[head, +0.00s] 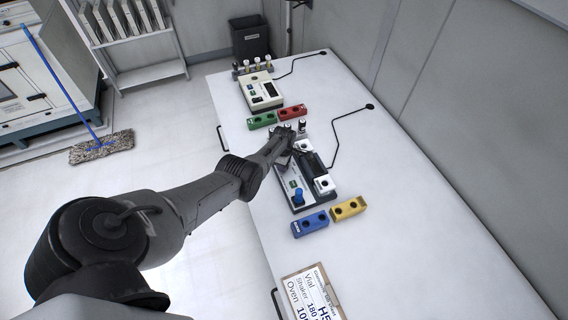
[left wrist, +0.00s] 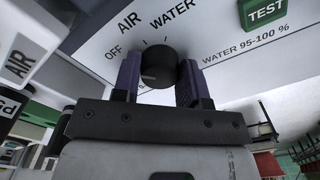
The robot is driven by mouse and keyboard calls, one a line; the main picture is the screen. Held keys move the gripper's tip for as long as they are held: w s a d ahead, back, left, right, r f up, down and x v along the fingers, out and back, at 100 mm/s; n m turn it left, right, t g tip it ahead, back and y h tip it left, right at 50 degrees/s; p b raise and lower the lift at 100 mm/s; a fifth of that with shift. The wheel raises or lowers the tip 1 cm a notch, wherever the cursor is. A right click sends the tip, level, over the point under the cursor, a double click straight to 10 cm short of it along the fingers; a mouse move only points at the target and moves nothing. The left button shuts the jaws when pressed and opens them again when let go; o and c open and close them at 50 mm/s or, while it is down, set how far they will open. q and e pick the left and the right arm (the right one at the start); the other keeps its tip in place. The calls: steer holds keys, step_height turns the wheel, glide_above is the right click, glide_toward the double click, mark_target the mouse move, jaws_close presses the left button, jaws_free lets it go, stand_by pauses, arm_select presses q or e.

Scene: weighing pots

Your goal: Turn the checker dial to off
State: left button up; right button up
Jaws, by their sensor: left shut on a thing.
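The checker (head: 291,184) is a light panel unit on the white table, partly covered by my left arm in the head view. In the left wrist view its panel (left wrist: 90,55) carries the words OFF, AIR and WATER around a round black dial (left wrist: 158,64). My left gripper (left wrist: 160,84) has one dark finger on each side of the dial and is shut on it. Which label the dial points at is hard to tell. In the head view the left gripper (head: 284,146) is at the checker's far end, and the dial is hidden. My right gripper is not in view.
Blue (head: 310,224) and yellow (head: 348,208) blocks lie nearer than the checker. Green (head: 261,121) and red (head: 292,112) blocks and another device (head: 261,91) stand beyond it. A clipboard (head: 312,296) lies at the near edge. The table's right side is clear apart from cables.

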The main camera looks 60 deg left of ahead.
arm_select(q)
steer(key=o, duration=0.9)
steer(key=shift+r+p, duration=0.4)
steer(key=shift+r, duration=0.1)
steer(key=shift+r+p, duration=3)
steer(key=shift+r, duration=3.4)
